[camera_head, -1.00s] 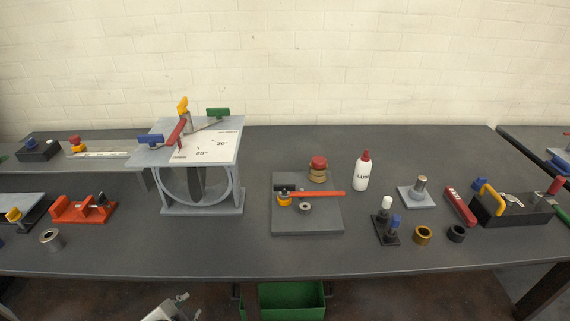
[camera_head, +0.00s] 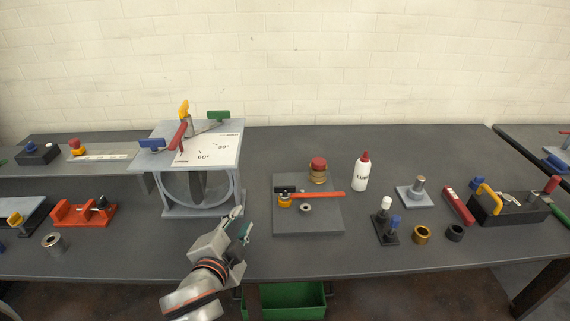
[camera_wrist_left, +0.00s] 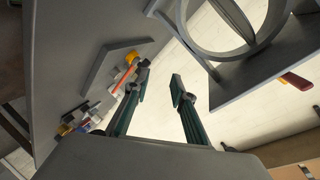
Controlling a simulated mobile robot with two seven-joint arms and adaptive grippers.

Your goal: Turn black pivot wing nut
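A small black piece, which looks like the black pivot wing nut (camera_head: 284,189), sits at the left end of a red lever (camera_head: 320,194), above a yellow-orange part (camera_head: 285,201). They are on a grey plate (camera_head: 318,224) on the bench. My left gripper (camera_head: 243,222) is in front of and left of this plate, near the lower right of the damper ring stand (camera_head: 203,211). In the left wrist view its fingers (camera_wrist_left: 159,86) are apart with nothing between them. The wing nut cannot be made out clearly there. My right gripper is out of view.
The ring stand with its dial plate (camera_head: 213,151) rises left of my left gripper. A white bottle (camera_head: 361,172) and a red-capped brass piece (camera_head: 318,170) stand behind or beside the grey plate. A green bin (camera_head: 290,299) is below the bench edge.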

